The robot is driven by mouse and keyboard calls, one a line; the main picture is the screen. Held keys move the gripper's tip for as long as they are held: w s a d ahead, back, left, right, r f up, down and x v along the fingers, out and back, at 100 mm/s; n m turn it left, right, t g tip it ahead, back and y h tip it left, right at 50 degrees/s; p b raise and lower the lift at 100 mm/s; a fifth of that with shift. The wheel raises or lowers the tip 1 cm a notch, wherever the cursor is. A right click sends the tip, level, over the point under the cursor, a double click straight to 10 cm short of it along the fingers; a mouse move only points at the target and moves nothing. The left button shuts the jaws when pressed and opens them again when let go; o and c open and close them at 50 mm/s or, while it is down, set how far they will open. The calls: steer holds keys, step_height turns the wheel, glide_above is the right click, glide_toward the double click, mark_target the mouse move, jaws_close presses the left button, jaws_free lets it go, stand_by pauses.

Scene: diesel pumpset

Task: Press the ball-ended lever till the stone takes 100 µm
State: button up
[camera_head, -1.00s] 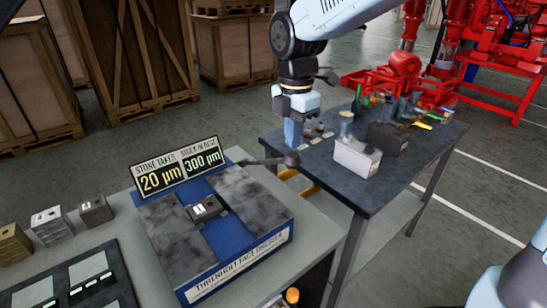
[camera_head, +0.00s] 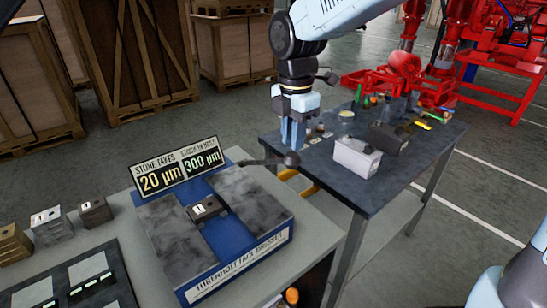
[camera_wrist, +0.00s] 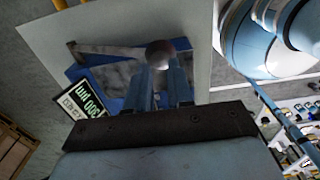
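The ball-ended lever is a thin dark arm ending in a round dark ball (camera_head: 292,159), at the right rear of the blue dresser (camera_head: 240,266). The ball also shows in the wrist view (camera_wrist: 160,54). The dresser's sign (camera_head: 177,166) reads stone takes 20 µm and block in nest 300 µm. A dark block (camera_head: 207,209) with a white label sits in the nest between two grey stone plates. My gripper (camera_head: 293,145) points down just above the ball, fingers parted and nothing held. In the wrist view its fingertips (camera_wrist: 160,75) lie close to the ball; contact is unclear.
Several metal blocks (camera_head: 50,226) stand at the left of the bench, behind a dark tray (camera_head: 35,290). A second table (camera_head: 375,190) to the right holds a white bin (camera_head: 357,157), a dark bin (camera_head: 387,137) and small parts. Wooden crates stand behind.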

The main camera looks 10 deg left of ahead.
steer(key=shift+f, duration=0.15)
steer(key=shift+f, duration=1.65)
step_height(320, 180, down, 6)
steer(key=s+d, duration=0.1)
steer(key=d, duration=0.1)
steer(key=shift+s, duration=0.4)
steer(key=shift+r, duration=0.1)
steer(key=shift+w+a+r, duration=0.3)
steer(key=shift+a+r, duration=0.05)
steer(key=shift+r, duration=1.7)
steer(key=shift+w+a+r, duration=0.3)
steer(key=shift+w+r, duration=0.05)
steer(key=shift+r, duration=1.75)
steer(key=shift+w+a+r, duration=0.3)
steer(key=shift+a+r, duration=0.05)
steer(key=shift+r, duration=1.7)
steer(key=shift+d, duration=0.1)
